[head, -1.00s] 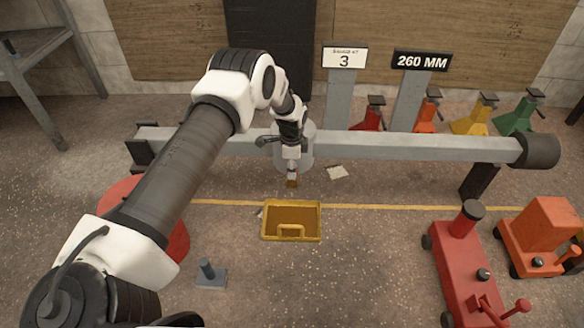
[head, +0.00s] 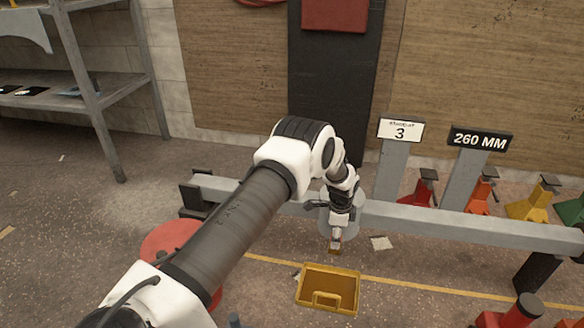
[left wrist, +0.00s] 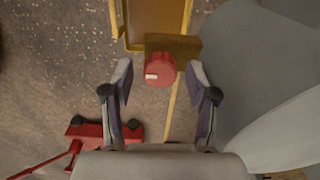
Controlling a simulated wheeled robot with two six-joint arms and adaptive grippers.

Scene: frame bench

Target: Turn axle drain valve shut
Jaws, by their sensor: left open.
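The axle drain valve shows in the left wrist view as a red round knob (left wrist: 160,70) with a short white mark, lying about crosswise in that picture. It sits in front of a brown block (left wrist: 185,44). My left gripper (left wrist: 162,82) is open, one finger on each side of the knob, with gaps showing; I cannot tell whether it touches. In the head view my left gripper (head: 337,237) is at the near side of the grey axle beam (head: 420,219), and the knob cannot be made out there. My right gripper is not in view.
A yellow tray (head: 343,307) lies on the floor just below the gripper. Sign posts reading "3" (head: 400,131) and "260 MM" (head: 480,140) stand behind the beam. Coloured jack stands (head: 480,192) are at the back right. A red jack (left wrist: 95,130) is on the floor.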

